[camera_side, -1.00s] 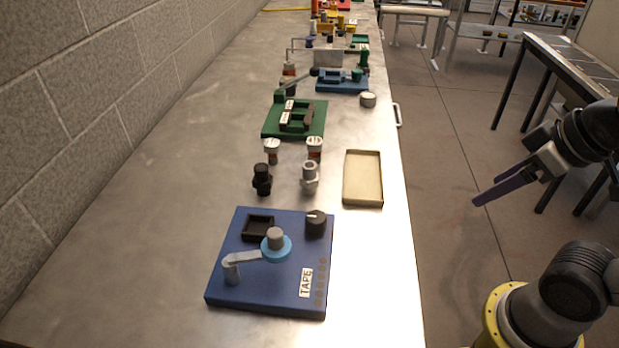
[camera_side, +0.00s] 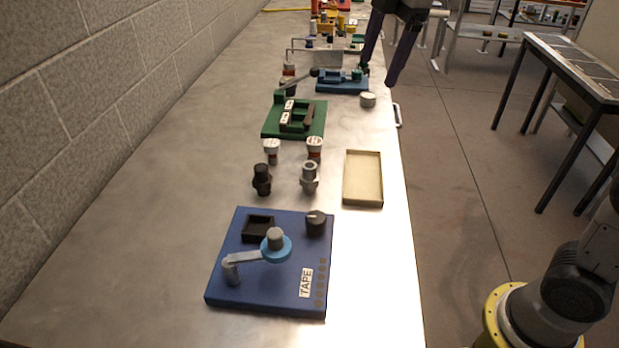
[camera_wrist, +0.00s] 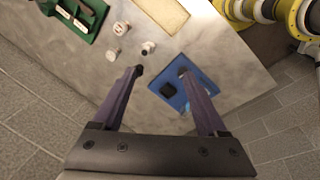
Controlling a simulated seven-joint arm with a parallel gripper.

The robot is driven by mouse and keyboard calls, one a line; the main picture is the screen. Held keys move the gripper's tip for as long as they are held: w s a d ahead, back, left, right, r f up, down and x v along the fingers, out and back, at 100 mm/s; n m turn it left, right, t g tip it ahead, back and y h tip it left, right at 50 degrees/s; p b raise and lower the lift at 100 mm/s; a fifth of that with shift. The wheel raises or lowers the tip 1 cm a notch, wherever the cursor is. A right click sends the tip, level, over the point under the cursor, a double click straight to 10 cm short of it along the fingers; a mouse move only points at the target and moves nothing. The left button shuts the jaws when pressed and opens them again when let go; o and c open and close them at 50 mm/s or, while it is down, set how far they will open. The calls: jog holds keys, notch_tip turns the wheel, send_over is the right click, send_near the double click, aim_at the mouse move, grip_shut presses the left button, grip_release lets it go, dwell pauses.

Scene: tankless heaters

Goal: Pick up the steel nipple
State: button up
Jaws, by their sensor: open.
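The steel nipple (camera_side: 310,178) is a light grey fitting standing upright on the metal bench, right of a similar black fitting (camera_side: 262,179). In the wrist view, the steel nipple (camera_wrist: 148,47) lies just beyond the fingertips, and the black fitting (camera_wrist: 139,70) shows at the left fingertip. My gripper (camera_side: 377,76) is at the top of the side view, pointing down, its fingers apart and empty. It also shows in the wrist view (camera_wrist: 160,72), well above the bench. Nothing hides the steel nipple.
A blue TAPE board (camera_side: 255,284) with a crank arm stands in front of the fittings. Two white-topped jars (camera_side: 272,151) (camera_side: 314,149) and a green fixture (camera_side: 271,130) stand behind. A shallow beige tray (camera_side: 349,180) lies to the right. The left of the bench is clear.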

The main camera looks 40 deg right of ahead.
jog(key=w+a+f+n+g, duration=0.1)
jog(key=w+a+f+n, duration=0.2)
jog(key=w, duration=0.4)
jog(key=m, duration=0.1)
send_near(310, 165)
jog(key=f, duration=0.1)
jog(key=f+g, duration=0.1)
jog(key=w+a+f, duration=0.1)
jog(key=shift+a+g, duration=0.1)
jog(key=shift+g, duration=0.2)
jog(key=f, duration=0.5)
jog(key=shift+w+d, duration=0.2)
jog(key=shift+d, duration=0.2)
jog(key=shift+f, duration=0.65)
jog(key=shift+c, duration=0.2)
grip_shut()
jog(key=shift+r, duration=0.1)
